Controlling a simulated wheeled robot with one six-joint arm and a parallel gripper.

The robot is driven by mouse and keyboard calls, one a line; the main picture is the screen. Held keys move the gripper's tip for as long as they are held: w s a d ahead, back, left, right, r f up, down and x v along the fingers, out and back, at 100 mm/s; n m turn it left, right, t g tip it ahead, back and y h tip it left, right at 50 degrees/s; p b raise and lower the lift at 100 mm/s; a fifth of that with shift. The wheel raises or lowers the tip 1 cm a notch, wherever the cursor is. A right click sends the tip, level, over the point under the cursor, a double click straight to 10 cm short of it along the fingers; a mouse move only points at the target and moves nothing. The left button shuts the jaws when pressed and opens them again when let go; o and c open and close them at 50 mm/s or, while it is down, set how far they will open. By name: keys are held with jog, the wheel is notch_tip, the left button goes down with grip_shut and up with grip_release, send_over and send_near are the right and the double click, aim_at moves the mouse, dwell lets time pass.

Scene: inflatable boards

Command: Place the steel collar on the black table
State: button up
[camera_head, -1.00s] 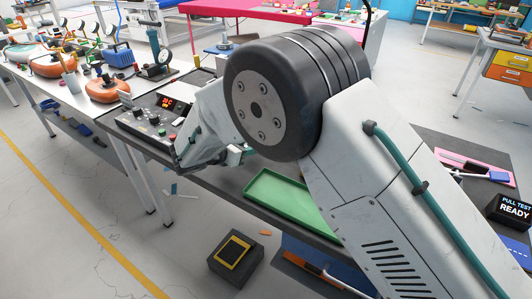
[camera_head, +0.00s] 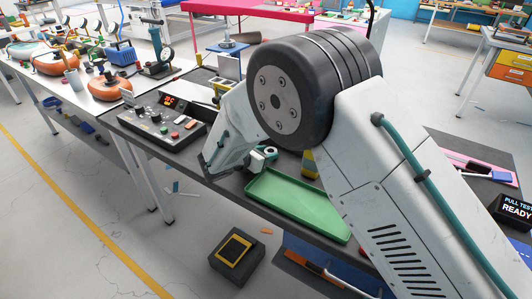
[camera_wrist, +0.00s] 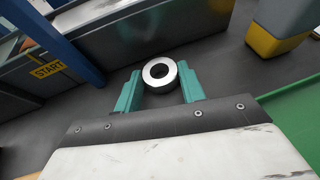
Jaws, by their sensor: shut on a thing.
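The steel collar (camera_wrist: 159,73) is a bright ring with a dark hole. In the wrist view it sits between the two teal fingers of my gripper (camera_wrist: 159,90), which is shut on it. In the head view my gripper (camera_head: 267,154) is partly hidden by my wrist, and the collar's ring (camera_head: 271,151) just shows. The black table (camera_head: 232,185) lies under my arm; its dark top also shows in the wrist view (camera_wrist: 212,62). I cannot tell whether the collar touches the tabletop.
A green tray (camera_head: 298,205) lies right of my gripper. A control panel (camera_head: 160,125) with buttons and a red display stands to the left. A yellow and grey block (camera_wrist: 281,27) stands close by. A START sign (camera_wrist: 48,69) shows at the left.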

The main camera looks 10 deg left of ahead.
jog(key=shift+f, duration=0.3)
jog(key=shift+s+d+f, duration=0.1)
jog(key=shift+s+f, duration=0.05)
jog(key=shift+f, duration=0.2)
jog(key=o, duration=1)
jog(key=shift+f, duration=0.15)
jog(key=shift+r, duration=0.25)
jog(key=v, duration=0.8)
jog(key=r+v, duration=0.1)
jog(key=v, duration=0.3)
